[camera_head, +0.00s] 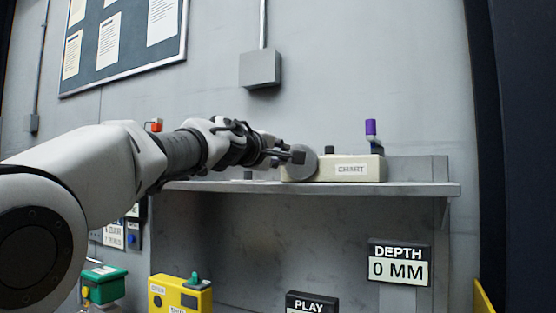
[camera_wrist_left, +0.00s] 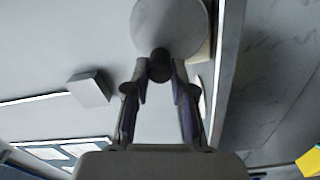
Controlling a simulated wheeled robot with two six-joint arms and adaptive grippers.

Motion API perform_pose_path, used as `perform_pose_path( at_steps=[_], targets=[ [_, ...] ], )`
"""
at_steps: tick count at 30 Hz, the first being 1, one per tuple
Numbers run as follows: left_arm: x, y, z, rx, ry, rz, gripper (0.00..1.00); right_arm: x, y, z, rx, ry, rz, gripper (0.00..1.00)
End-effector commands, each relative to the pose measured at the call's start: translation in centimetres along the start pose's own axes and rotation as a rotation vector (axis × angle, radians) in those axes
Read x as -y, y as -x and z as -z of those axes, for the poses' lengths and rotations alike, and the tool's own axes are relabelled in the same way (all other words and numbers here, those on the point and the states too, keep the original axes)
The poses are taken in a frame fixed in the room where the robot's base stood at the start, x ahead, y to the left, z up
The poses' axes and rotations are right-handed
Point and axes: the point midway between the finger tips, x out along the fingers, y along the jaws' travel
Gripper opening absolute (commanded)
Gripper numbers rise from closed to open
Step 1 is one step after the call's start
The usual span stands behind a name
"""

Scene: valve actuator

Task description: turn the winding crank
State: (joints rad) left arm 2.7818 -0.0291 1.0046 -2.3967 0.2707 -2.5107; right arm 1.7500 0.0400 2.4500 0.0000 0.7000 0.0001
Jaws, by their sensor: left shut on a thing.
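The winding crank appears as a round grey disc (camera_head: 306,166) with a dark knob (camera_wrist_left: 160,65) on its face. It sits at the left end of a cream box (camera_head: 352,168) on the shelf. The disc fills the top of the left wrist view (camera_wrist_left: 172,24). My left gripper (camera_head: 286,157) reaches in from the left and is shut on the dark knob, with a fingertip on each side of it in the left wrist view. The gripper and arm hide part of the disc's left side. My right gripper is in neither view.
The shelf (camera_head: 420,188) carries a purple-topped part (camera_head: 371,128) at the box's right. A "DEPTH 0 MM" sign (camera_head: 398,264) hangs below. Yellow (camera_head: 181,296) and green (camera_head: 104,284) boxes stand low at left. A grey wall box (camera_head: 260,69) is above the shelf.

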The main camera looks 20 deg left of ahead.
Motion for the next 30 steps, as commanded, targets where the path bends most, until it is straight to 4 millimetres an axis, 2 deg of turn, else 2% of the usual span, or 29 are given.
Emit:
perform_pose_path(
  at_steps=[12,29,30],
  targets=[
    [-0.75,0.03,-0.22,-0.001,-0.214,-0.002,0.0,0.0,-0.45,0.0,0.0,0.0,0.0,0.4],
    [-0.84,0.02,-0.26,-0.001,-0.244,-0.002,0.0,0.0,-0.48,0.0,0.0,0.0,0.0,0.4],
    [-0.83,0.02,-0.26,-0.001,-0.244,-0.002,0.38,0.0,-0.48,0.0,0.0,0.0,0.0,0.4]
  ],
)
